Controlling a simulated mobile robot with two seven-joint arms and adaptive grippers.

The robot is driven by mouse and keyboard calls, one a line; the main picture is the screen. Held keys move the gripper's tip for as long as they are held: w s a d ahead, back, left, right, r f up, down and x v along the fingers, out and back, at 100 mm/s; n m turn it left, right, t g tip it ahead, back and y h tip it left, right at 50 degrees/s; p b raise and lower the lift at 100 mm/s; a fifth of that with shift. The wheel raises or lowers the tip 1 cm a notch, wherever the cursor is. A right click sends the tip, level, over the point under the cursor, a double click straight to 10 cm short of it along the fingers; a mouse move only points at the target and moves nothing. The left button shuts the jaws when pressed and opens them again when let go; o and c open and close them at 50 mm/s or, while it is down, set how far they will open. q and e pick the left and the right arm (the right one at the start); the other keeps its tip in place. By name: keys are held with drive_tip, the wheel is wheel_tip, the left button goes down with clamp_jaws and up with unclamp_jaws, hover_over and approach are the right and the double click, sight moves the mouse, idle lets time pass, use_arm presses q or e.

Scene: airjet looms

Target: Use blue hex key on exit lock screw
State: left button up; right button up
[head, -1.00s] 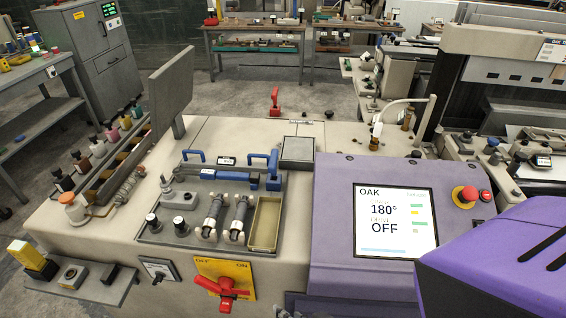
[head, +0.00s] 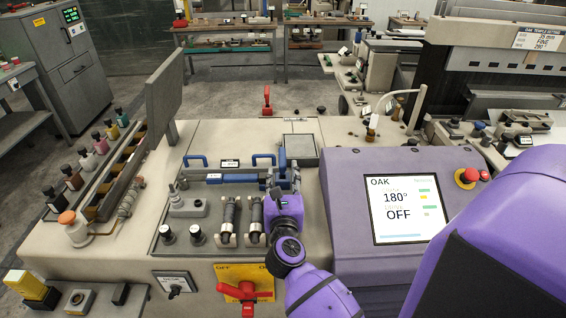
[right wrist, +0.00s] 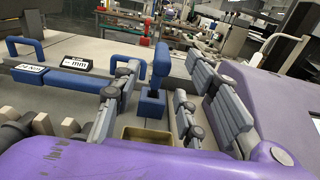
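A blue upright piece, which looks like the blue hex key's handle (right wrist: 161,62), stands in a blue block (right wrist: 152,103) on the grey tool tray (head: 150,247). In the head view its blue top (head: 282,159) shows just beyond my right gripper (head: 285,180). In the right wrist view my right gripper (right wrist: 158,88) has its fingers apart, with the blue piece showing between them. I cannot tell whether either finger touches it. I cannot make out the exit lock screw. My left gripper is not in view.
A blue-handled bar (head: 230,179) lies left of the gripper, with two dark cylinders (head: 228,217) in front. A red switch (head: 244,291) sits on the front face. The purple console's screen (head: 403,208) reads OAK, 180°, OFF. An upright grey panel (head: 168,95) stands left.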

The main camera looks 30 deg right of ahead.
sight(282, 163)
drive_tip(key=x, duration=0.7)
drive_tip(key=shift+f+p, duration=0.25)
drive_tip(key=shift+p, duration=0.1)
clamp_jaws()
